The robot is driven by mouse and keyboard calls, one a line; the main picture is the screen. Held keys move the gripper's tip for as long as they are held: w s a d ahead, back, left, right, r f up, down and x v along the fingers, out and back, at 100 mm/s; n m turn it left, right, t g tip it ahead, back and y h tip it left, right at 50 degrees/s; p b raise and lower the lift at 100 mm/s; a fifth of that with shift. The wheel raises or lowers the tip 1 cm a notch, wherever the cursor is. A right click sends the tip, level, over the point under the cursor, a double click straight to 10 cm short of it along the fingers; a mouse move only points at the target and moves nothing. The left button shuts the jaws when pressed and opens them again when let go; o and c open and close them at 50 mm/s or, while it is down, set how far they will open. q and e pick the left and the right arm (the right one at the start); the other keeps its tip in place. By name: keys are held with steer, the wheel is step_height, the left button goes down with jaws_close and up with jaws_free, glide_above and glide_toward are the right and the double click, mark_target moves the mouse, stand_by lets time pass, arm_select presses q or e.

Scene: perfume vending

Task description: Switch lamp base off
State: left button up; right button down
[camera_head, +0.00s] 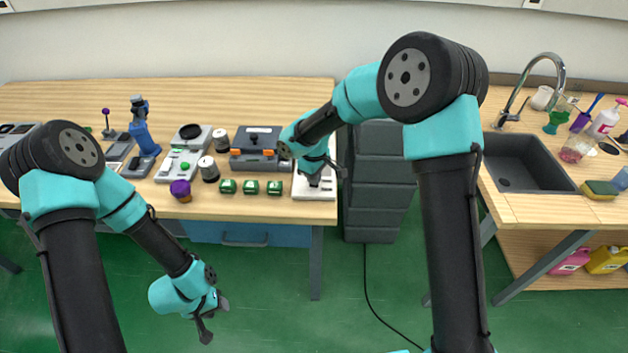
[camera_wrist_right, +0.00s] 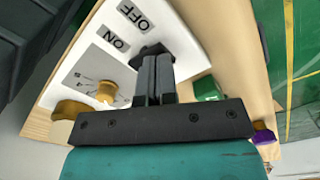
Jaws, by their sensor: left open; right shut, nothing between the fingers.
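The lamp base is a white box (camera_head: 313,190) at the right end of the wooden table. My left gripper (camera_head: 207,325) is open and empty in front of the table, low over the green floor.
A grey-orange case (camera_head: 256,150) stands left of the base. Several small green blocks (camera_head: 251,187) lie in front of it; one also shows near my fingers in the wrist view (camera_wrist_right: 208,88). A dark drawer unit (camera_head: 380,185) stands to the right, and a sink (camera_head: 532,163) beyond.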

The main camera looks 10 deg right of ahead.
steer(key=shift+f, duration=0.5)
stand_by(0.3)
steer(key=shift+r, duration=3.5)
